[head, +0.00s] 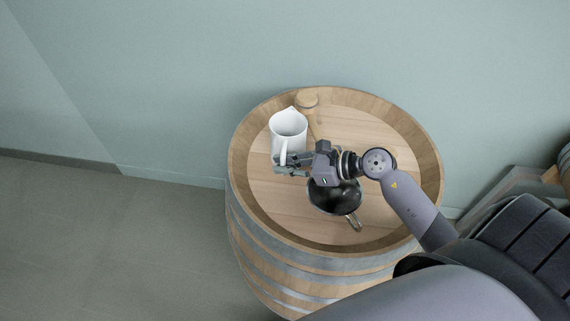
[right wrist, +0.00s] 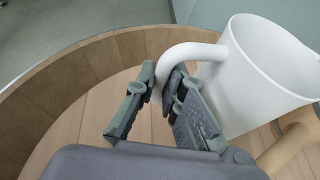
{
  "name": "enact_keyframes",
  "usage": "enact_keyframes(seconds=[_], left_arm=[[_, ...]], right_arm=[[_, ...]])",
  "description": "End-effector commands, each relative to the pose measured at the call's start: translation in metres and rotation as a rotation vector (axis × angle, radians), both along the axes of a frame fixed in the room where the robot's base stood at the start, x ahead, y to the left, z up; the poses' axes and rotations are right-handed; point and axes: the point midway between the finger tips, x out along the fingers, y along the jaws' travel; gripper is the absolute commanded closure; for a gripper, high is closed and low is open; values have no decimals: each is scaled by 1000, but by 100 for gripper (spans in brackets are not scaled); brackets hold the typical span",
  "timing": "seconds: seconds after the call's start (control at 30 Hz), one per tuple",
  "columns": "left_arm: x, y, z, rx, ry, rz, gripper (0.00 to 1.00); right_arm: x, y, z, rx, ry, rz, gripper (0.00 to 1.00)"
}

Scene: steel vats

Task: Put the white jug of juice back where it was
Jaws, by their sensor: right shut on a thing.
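The white jug (head: 289,128) is upright at the back left of the round barrel top (head: 375,125), its handle toward the front. My right gripper (head: 281,164) is shut on the jug's handle. In the right wrist view the two fingers of my right gripper (right wrist: 160,92) close on the curved handle of the jug (right wrist: 255,80). The jug's inside looks empty from above, and I cannot tell whether its base touches the wood. My left gripper is not in view.
A wooden mallet (head: 307,102) lies behind and right of the jug, close to it. A black pan or bowl (head: 334,197) with a metal handle is in front, under my right wrist. The barrel's raised rim (head: 240,165) surrounds the top. Bare wood shows at the left front and right.

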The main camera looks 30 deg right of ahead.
Motion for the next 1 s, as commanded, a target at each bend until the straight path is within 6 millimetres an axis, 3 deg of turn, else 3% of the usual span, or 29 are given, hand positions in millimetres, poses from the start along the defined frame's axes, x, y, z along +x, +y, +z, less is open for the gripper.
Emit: enact_keyframes(seconds=[0.03,0.07,0.33,0.73,1.0], left_arm=[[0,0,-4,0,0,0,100],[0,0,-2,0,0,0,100],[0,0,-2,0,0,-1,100],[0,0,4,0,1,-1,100],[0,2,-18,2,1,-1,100]], right_arm=[[0,0,-3,-1,-1,0,100],[0,0,-2,0,0,1,89],[0,0,-2,0,0,0,71],[0,0,4,1,-1,0,70],[-35,-33,15,-6,3,0,70]])
